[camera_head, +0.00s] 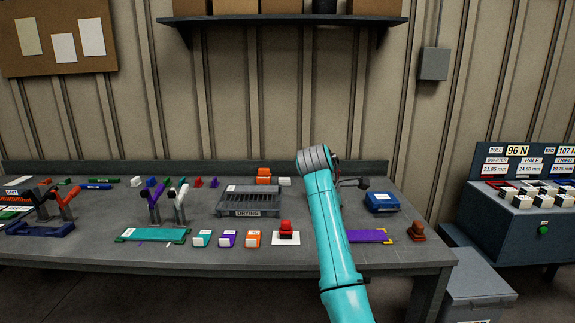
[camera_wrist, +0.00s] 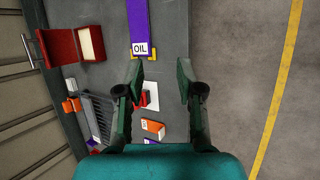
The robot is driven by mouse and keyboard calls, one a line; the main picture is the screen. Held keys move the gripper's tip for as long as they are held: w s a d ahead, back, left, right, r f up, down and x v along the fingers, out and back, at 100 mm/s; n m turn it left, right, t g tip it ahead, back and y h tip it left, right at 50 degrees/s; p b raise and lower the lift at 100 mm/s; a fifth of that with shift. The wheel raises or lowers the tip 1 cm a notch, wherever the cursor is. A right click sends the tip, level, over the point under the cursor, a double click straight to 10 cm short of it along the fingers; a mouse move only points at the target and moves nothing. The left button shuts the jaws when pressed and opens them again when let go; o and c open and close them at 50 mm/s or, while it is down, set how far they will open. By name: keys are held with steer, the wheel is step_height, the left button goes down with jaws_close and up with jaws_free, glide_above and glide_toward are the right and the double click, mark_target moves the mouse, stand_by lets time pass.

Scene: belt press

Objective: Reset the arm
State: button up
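My teal arm rises across the middle of the body camera view and bends at a grey joint above the bench. Its far end is hidden behind the arm there. In the wrist view my gripper (camera_wrist: 160,73) is open, its two dark fingers well apart. I see nothing held between them. Beyond the fingers lie a purple strip labelled OIL (camera_wrist: 139,20) and a white pad (camera_wrist: 153,88) with a red object on it. The purple strip (camera_head: 366,236) also shows right of my arm in the body camera view.
The grey bench (camera_head: 110,255) carries a drying rack (camera_head: 250,202), a teal strip (camera_head: 152,235), several labelled blocks, upright holders at left and a blue box (camera_head: 381,202). A shelf (camera_head: 280,20) hangs above. A display console (camera_head: 525,215) stands at right. Open floor (camera_wrist: 235,90) borders the bench.

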steer(key=s+d+f+m+t+y, duration=0.1)
steer(key=s+f, duration=0.3)
steer(key=f, duration=1)
steer(key=s+d+f+m+t, duration=0.1)
steer(key=s+f, duration=0.3)
steer(key=f, duration=1)
steer(key=s+d+f+m+t+y, duration=0.1)
steer(key=s+f+m, duration=0.1)
steer(key=s+f, duration=0.7)
steer(key=s+f+m+t+y, duration=0.1)
steer(key=s+f+m, duration=0.1)
steer(key=s+f, duration=0.65)
steer(key=s+r+m+t+y, duration=0.1)
steer(key=s+r+m+t, duration=0.1)
steer(key=s, duration=1.2)
steer(key=s+r+m+t, duration=0.1)
steer(key=s+r+m, duration=0.2)
steer(key=s, duration=1.2)
steer(key=s+d+r+m+t, duration=0.1)
steer(key=s+r+m, duration=0.4)
steer(key=s+r, duration=1.2)
steer(key=shift+r+m+t, duration=0.3)
steer(key=shift+t, duration=0.4)
